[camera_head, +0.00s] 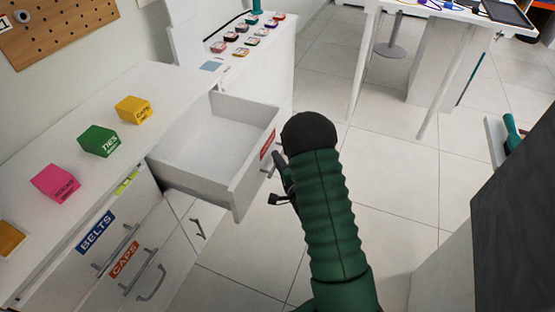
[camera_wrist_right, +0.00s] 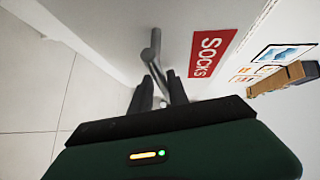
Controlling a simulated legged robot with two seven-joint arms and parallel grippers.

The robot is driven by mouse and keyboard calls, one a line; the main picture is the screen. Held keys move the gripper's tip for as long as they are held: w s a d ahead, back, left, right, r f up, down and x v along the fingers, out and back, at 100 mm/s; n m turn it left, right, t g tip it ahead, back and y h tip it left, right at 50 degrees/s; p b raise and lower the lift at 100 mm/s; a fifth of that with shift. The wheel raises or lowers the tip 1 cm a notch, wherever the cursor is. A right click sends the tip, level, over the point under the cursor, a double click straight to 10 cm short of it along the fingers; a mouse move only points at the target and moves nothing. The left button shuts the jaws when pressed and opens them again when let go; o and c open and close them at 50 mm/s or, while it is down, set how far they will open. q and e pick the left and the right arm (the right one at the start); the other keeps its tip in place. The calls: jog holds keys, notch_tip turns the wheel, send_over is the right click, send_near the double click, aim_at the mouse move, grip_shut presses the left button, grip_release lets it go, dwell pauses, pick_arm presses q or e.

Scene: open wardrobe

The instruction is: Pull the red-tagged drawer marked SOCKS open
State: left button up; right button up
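The white SOCKS drawer (camera_head: 205,150) stands well out from the white cabinet and looks empty inside. Its red tag (camera_head: 267,144) is on the front; the right wrist view shows the tag (camera_wrist_right: 212,53) reading SOCKS. A grey bar handle (camera_wrist_right: 154,45) is beside the tag. My right gripper (camera_head: 279,172) is at this handle, in front of the drawer. In the right wrist view its dark fingers (camera_wrist_right: 162,72) are close together at the bar's near end, with part of the bar hidden behind them. My left gripper is not in view.
Pink (camera_head: 55,183), green (camera_head: 99,141) and yellow (camera_head: 134,110) boxes stand on the cabinet top. BELTS (camera_head: 95,232) and CAPS (camera_head: 124,259) drawers are below, shut. Open tiled floor lies right of the drawer. A white table (camera_head: 455,15) stands behind; a dark panel (camera_head: 515,220) is at right.

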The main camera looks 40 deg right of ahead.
jog(key=shift+o, duration=0.9)
jog(key=shift+d+r, duration=0.1)
jog(key=p+v, duration=0.8)
jog(key=v, duration=0.8)
jog(key=shift+s+p, duration=0.3)
